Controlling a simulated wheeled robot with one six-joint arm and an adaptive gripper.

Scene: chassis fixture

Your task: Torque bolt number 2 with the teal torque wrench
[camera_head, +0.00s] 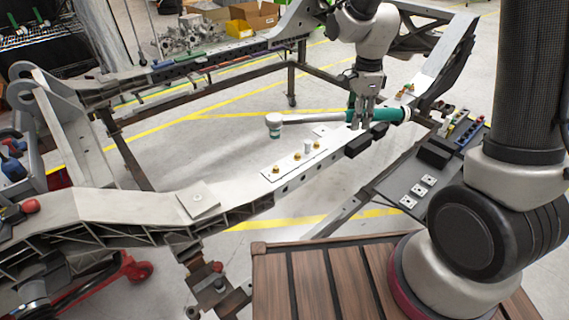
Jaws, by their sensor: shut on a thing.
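The teal torque wrench (391,115) lies nearly level in the air, its grey shaft pointing left. Its round head (274,120) has a teal and white socket end below it. My gripper (364,122) points down and is shut on the wrench near where the shaft meets the teal handle. A pale plate (286,167) on the near chassis rail carries gold-coloured bolts (275,170), (297,156) and (317,145) and a pale upright cylinder (307,147). The wrench head appears apart from the bolts, up and left of them in the picture. I cannot read any bolt numbers.
The chassis rail (130,206) runs across the view, with black blocks (357,145) on its side. A dark side tray (385,184) holds small square plates (416,190) and a black box. A slatted wooden surface (322,284) is in front. Cardboard and yellow boxes (250,17) stand behind.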

